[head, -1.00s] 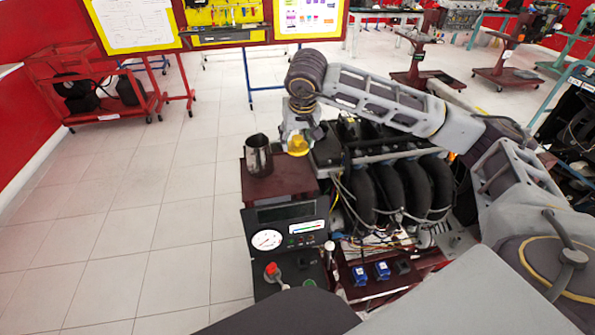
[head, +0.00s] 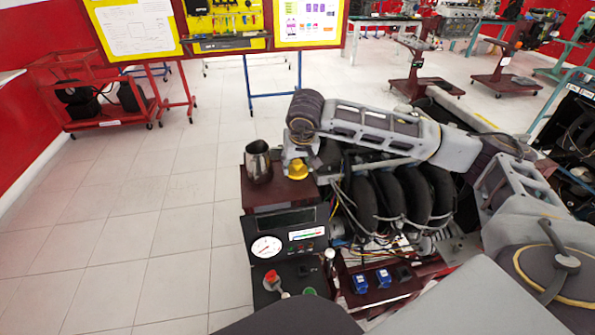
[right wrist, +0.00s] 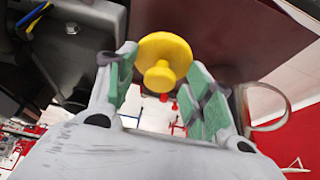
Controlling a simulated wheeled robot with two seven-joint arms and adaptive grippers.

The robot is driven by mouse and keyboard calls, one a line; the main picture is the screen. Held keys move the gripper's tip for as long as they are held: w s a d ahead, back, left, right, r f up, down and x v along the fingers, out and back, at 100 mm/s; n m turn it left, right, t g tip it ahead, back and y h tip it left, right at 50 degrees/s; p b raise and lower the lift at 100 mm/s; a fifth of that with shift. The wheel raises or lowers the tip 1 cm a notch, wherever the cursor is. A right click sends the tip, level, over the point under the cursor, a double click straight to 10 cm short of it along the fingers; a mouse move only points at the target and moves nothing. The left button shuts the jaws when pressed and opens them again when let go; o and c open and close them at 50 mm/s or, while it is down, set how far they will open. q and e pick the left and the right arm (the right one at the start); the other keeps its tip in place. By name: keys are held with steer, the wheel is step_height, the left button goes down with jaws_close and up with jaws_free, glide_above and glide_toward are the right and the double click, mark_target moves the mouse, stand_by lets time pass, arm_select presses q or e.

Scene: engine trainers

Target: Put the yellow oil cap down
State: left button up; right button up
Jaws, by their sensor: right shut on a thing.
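The yellow oil cap (head: 297,170) is at the right part of the dark red top (head: 272,188) of the engine trainer's control stand. My right gripper (head: 296,157) points down over the cap and is shut on it. In the right wrist view the cap (right wrist: 166,58) shows its round disc and knob between the two green-padded fingers (right wrist: 163,75). The cap is at or very close to the red surface; I cannot tell whether it touches. My left gripper is not in view.
A metal jug (head: 257,161) stands on the same red top, just left of the cap. The engine (head: 400,190) with black intake pipes is close on the right. A gauge panel (head: 285,240) is in front. Open floor lies to the left.

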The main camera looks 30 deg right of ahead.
mark_target(298, 167)
steer(key=shift+f, duration=1.7)
steer(key=o, duration=0.9)
steer(key=shift+o, duration=0.2)
steer(key=shift+r, duration=0.1)
steer(key=v, duration=1.2)
